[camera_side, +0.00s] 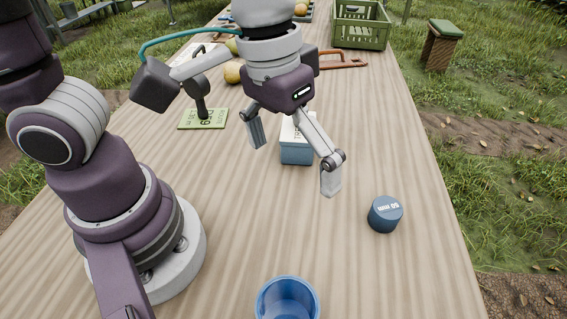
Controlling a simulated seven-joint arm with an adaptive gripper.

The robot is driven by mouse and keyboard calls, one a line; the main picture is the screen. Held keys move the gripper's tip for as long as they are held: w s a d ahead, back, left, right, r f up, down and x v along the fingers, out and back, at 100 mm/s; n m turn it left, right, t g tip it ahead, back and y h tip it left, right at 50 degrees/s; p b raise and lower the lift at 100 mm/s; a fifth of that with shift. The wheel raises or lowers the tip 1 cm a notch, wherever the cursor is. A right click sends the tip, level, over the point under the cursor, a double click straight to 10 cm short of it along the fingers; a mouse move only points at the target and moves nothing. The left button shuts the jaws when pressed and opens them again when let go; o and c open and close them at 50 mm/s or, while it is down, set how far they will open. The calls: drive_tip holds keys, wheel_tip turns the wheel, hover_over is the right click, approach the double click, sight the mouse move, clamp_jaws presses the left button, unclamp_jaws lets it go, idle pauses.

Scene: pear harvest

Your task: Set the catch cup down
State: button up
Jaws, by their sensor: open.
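A blue, hollow cup (287,302), which looks like the catch cup, stands upright on the wooden table at the bottom edge of the side view, its lower part cut off by the frame. My gripper (294,160) is open, with its fingers spread wide and pointing down above the middle of the table. It is apart from the cup, which lies nearer the camera. No object shows held between the fingers.
A blue-grey box (297,152) with a pale label stands behind my fingers, partly hidden. A dark blue cylinder (385,214) marked with white text is at right. A green plate (203,119), yellow fruit (232,73), red-framed tool (344,61) and green crate (361,25) lie farther back.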

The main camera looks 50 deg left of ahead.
drive_tip(key=a+r+t, duration=0.1)
drive_tip(key=a+t, duration=0.1)
drive_tip(key=a, duration=0.4)
drive_tip(key=a+r+m+t+y, duration=0.1)
drive_tip(key=a+t, duration=0.1)
drive_tip(key=a, duration=0.5)
drive_tip(key=shift+r+t, duration=0.3)
drive_tip(key=shift+r, duration=0.05)
